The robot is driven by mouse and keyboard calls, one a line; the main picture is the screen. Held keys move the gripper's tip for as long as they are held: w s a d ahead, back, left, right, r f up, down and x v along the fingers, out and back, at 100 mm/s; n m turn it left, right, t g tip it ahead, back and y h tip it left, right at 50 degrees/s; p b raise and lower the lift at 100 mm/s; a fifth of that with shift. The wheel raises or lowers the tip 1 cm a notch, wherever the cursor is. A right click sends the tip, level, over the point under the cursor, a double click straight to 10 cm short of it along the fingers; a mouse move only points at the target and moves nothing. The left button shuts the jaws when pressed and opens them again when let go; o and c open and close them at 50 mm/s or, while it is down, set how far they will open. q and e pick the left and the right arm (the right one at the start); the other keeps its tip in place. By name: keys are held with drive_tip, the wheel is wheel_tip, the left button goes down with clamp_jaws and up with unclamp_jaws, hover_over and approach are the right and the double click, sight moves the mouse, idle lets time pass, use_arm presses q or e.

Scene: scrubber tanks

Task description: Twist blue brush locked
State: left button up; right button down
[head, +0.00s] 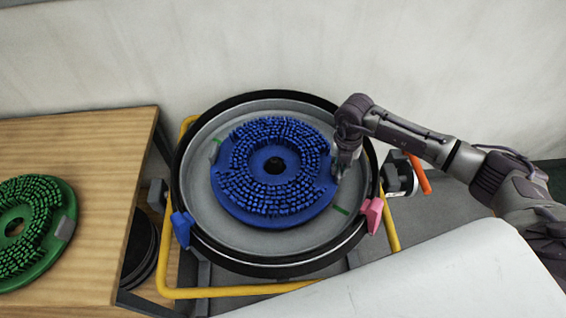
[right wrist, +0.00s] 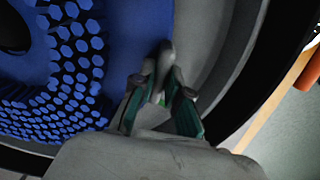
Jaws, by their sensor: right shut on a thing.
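The blue brush (head: 268,198) is a round disc with bristles up and a dark centre hole. It lies flat inside the grey round deck (head: 230,232) with a black rim. It also fills the upper left of the right wrist view (right wrist: 128,35). My right gripper (head: 343,166) is at the brush's right edge. In the right wrist view its fingers (right wrist: 165,88) are shut on a grey tab (right wrist: 165,58) at the brush's edge. The fingers partly hide this tab. My left gripper is not in view.
A green brush (head: 35,222) lies on the wooden table (head: 95,150) at left. A blue clip (head: 182,228) and a pink clip (head: 372,215) sit on the deck's rim. A yellow tube frame (head: 235,289) surrounds it. A white surface (head: 440,280) fills the lower right.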

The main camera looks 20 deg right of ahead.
sight(332, 194)
drive_tip(key=shift+s+a+m, duration=0.15)
drive_tip(key=shift+s+m, duration=0.15)
drive_tip(key=shift+s, duration=0.1)
drive_tip(key=shift+s+a+p, duration=0.1)
drive_tip(key=shift+p, duration=0.25)
drive_tip(key=shift+s+a+m+p, duration=0.5)
drive_tip(key=shift+s+m+p, duration=0.1)
drive_tip(key=shift+s, duration=0.1)
drive_tip(key=shift+s+a+m+p, duration=0.3)
drive_tip(key=shift+s+a, duration=0.05)
drive_tip(key=shift+s, duration=0.05)
drive_tip(key=shift+s, duration=0.1)
drive_tip(key=shift+s+a+m+p, duration=0.8)
drive_tip(key=shift+s+a+p, duration=0.1)
drive_tip(key=shift+s+a, duration=0.1)
drive_tip(key=c, duration=1.1)
unclamp_jaws()
drive_tip(key=shift+w, duration=0.1)
